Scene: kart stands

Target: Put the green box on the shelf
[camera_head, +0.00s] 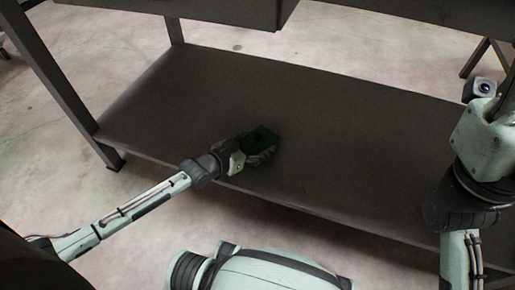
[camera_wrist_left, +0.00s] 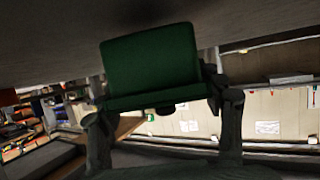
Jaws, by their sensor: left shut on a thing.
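The green box (camera_head: 262,138) is in my left gripper (camera_head: 258,152), at the front part of the dark lower shelf (camera_head: 330,140). In the left wrist view the green box (camera_wrist_left: 152,62) sits between the two fingers of my left gripper (camera_wrist_left: 163,110), which is shut on it. The shelf's grey surface (camera_wrist_left: 50,65) runs close along the box there. I cannot tell whether the box touches the shelf. My right arm (camera_head: 485,140) stands at the right edge of the head view; its fingers are not visible.
The upper level's drawer (camera_head: 220,8) overhangs the back of the shelf. A table leg (camera_head: 60,85) stands at the left. The shelf around the box is bare. Pale floor (camera_head: 150,225) lies in front.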

